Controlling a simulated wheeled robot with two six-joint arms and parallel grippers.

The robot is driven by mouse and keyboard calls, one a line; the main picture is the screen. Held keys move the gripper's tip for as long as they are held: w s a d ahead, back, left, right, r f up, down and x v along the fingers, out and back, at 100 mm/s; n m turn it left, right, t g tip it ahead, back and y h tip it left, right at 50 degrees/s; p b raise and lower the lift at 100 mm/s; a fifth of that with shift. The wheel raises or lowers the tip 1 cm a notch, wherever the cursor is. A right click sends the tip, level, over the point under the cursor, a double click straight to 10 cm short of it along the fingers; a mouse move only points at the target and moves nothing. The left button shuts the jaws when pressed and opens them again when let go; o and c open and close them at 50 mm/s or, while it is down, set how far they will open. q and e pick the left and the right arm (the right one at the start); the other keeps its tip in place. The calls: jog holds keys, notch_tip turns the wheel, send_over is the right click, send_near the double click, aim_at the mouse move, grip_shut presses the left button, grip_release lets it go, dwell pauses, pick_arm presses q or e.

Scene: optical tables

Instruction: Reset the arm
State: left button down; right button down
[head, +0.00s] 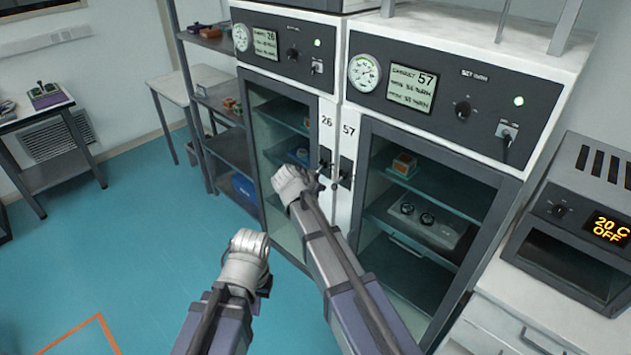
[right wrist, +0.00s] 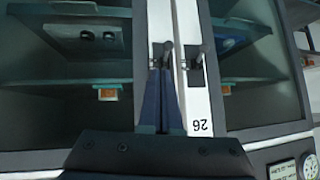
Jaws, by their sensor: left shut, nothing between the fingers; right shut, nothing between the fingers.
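My right arm reaches up the middle of the head view. Its gripper (head: 317,184) is at the door handles of two tall glass-fronted cabinets, marked 26 and 57. In the right wrist view the right gripper's fingers (right wrist: 160,82) are shut and empty, pointing at the two dark handles (right wrist: 168,52). I cannot tell whether they touch a handle. My left gripper (head: 264,284) is lower and to the left, shut and empty, in front of the cabinets. Its fingers are partly hidden behind the pale wrist.
Cabinet 26 (head: 327,110) and cabinet 57 (head: 349,140) both have closed doors. A grey oven (head: 560,260) reading 20 C OFF stands on a white bench at right. Shelves (head: 228,150) and a small table (head: 50,108) are at left. The blue floor at left is clear.

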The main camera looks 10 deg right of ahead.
jog(key=s+a+f+n+g+y+b, duration=0.1)
jog(key=s+a+f+n+g, duration=0.1)
jog(key=s, duration=0.8)
jog(key=s+a+f+n+g+y+b, duration=0.2)
jog(key=s+f+n, duration=0.4)
jog(key=s, duration=0.5)
jog(key=s+a+f+n+g+y+b, duration=0.1)
jog(key=s+a+f+n+g+y, duration=0.1)
jog(key=s, duration=0.9)
jog(key=a+f+n+g, duration=0.1)
jog(key=a+f+n, duration=0.1)
jog(key=a+n, duration=0.1)
jog(key=shift+a+n+g+b, duration=0.3)
jog(key=shift+a+g, duration=0.1)
jog(key=shift+a, duration=0.1)
